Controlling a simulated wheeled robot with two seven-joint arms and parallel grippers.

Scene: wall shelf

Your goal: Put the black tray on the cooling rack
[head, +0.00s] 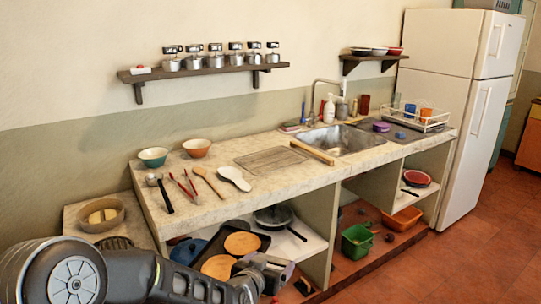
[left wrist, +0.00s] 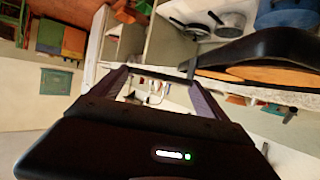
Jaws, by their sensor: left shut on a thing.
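The black tray (head: 211,248) holds round orange-brown flat pieces (head: 243,243) and is at the lower shelf, below the counter's front edge. My left gripper (head: 268,272) is at the tray's near right side, shut on the tray; the exact contact is hard to see. In the left wrist view the tray's dark rim (left wrist: 265,45) runs from the right toward my left gripper (left wrist: 165,74). A flat, lined rectangle (head: 270,160) on the counter, left of the sink, looks like the cooling rack; its top is bare. My right gripper is out of view.
The counter's front edge overhangs the tray. A pan (head: 273,217) stands behind it on the lower shelf. Utensils, including a white spoon rest (head: 234,178), and two bowls (head: 196,148) lie left of the rack. A wooden bar (head: 312,153) lies to its right.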

